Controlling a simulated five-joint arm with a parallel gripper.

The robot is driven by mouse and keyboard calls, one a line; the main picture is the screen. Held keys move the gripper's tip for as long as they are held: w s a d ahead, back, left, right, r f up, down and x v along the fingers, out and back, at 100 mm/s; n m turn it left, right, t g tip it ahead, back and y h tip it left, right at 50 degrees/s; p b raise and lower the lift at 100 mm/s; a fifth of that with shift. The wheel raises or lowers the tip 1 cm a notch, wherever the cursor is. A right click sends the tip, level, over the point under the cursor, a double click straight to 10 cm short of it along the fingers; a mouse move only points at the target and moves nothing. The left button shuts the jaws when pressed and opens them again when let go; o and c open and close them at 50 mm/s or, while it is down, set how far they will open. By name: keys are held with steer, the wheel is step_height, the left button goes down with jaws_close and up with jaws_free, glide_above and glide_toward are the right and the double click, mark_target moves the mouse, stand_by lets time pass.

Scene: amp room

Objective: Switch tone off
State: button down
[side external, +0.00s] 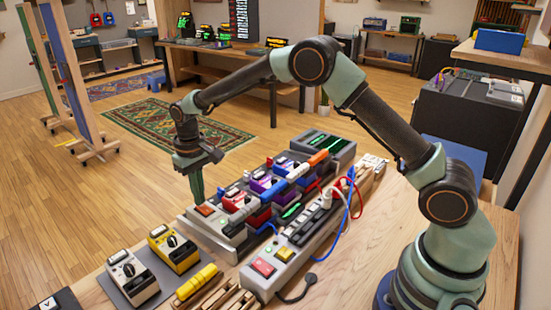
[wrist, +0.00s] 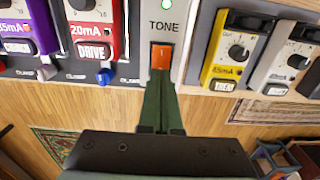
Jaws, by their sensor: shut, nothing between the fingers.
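The tone switch is an orange rocker (wrist: 161,56) on a pale panel in the wrist view, below the word TONE. A small green light (wrist: 166,4) is lit above that label. In the side view, an orange-red rocker (side external: 205,210) shows at the near end of the pedal row. My gripper (side external: 197,197) points down just above and beside it. In the wrist view, my gripper (wrist: 161,80) is shut and empty, its tips at the rocker's lower edge. I cannot tell whether they touch it. The tips hide the rocker's lowest part.
A red DRIVE pedal (wrist: 92,30) stands left of the tone panel, and a yellow TREM pedal (wrist: 228,52) stands right. A power strip with a red switch (side external: 263,267) and cables lies in front of the row.

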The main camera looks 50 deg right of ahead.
steer(key=shift+f, duration=0.4)
steer(key=shift+r, duration=3.45)
steer(key=shift+r, duration=0.1)
steer(key=s+d+r+t, duration=0.3)
steer(key=s+d+r, duration=0.3)
steer(key=s+r, duration=0.5)
steer(key=s+d+t, duration=0.2)
steer(key=s+d, duration=0.1)
steer(key=s, duration=0.9)
steer(key=shift+d+t, duration=0.25)
steer(key=shift+t, duration=0.05)
